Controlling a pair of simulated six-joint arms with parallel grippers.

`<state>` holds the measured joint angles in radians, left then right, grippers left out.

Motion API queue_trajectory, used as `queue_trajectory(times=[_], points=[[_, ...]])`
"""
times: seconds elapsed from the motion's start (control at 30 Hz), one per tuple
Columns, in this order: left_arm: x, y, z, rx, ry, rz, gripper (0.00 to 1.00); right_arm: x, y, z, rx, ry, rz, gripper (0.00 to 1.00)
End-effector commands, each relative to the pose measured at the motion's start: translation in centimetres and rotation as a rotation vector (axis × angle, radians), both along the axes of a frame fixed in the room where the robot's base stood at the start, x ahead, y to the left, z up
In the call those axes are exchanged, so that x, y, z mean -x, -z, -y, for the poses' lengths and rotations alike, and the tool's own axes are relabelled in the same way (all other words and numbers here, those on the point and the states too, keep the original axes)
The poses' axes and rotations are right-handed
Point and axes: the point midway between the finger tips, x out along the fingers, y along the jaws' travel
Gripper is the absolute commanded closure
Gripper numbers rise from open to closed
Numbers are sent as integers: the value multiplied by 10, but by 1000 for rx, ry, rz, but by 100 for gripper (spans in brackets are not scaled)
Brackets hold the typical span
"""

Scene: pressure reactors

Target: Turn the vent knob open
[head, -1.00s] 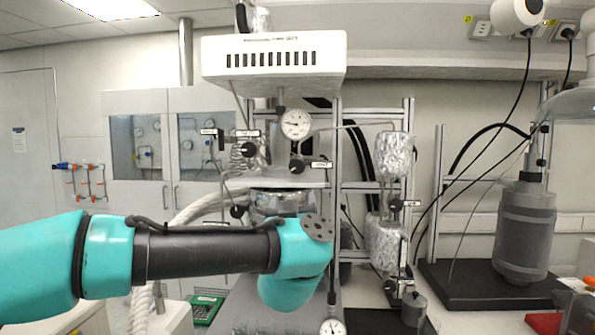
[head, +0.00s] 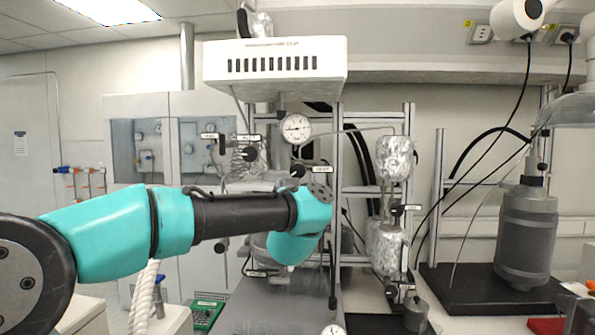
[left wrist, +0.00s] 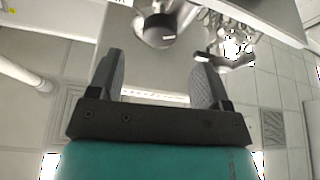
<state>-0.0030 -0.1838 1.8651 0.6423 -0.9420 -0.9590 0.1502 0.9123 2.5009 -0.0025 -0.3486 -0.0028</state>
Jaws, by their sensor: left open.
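A black knob (head: 298,171) sits on the reactor front below the round gauge, beside a small white label (head: 322,168) that seems to read VENT. My left arm's teal wrist is just below this knob in the head view and hides my left gripper there. In the left wrist view my left gripper (left wrist: 158,62) is open, with two grey fingers wide apart and nothing held. A dark round part (left wrist: 159,32) shows beyond the fingertips, and a white strip (left wrist: 155,97) lies between the fingers. I cannot tell whether that round part is the vent knob. My right gripper is not seen.
Another black knob (head: 249,154) stands up-left of it, near the pressure gauge (head: 296,128). A white box (head: 274,65) overhangs above. Foil-wrapped vessels (head: 394,157) and metal frame posts stand to the right. A grey cylinder (head: 526,230) is far right.

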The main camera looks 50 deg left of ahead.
Motion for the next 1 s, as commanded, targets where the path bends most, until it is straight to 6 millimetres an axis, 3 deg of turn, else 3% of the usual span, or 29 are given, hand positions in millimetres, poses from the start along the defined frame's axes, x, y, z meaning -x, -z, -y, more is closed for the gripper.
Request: queue_trajectory(times=[0.4,0.87,1.0], points=[[-43,-25,-43,-1,-1,0,28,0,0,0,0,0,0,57],[-51,-29,-50,0,0,0,28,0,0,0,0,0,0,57],[-51,-29,-50,0,0,0,42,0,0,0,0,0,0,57]])
